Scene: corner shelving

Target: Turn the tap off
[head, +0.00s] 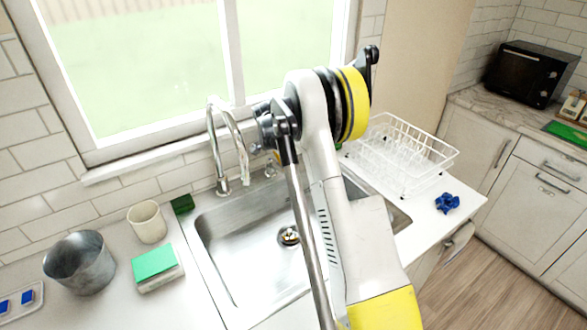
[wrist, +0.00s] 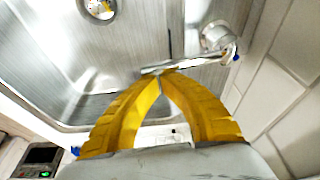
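The silver tap (head: 214,150) with its tall curved spout stands behind the sink, left of my arm in the head view. A small metal fitting (head: 270,168) stands just right of its base. In the wrist view a thin metal bar (wrist: 195,63) runs from a round metal base (wrist: 215,37), with a blue spot near its right end; it looks like the tap's handle. My gripper (wrist: 161,74) has its yellow fingertips together at the bar's left end. I cannot tell whether they touch it. My arm hides the gripper in the head view. I cannot tell whether water is running.
The steel sink (head: 215,245) lies below, with its drain (head: 289,236). A white dish rack (head: 425,150) and a blue object (head: 447,203) are right of my arm. A cup (head: 147,222), metal pot (head: 80,263) and green-topped sponge box (head: 157,270) stand left. Tiled wall and window rise behind.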

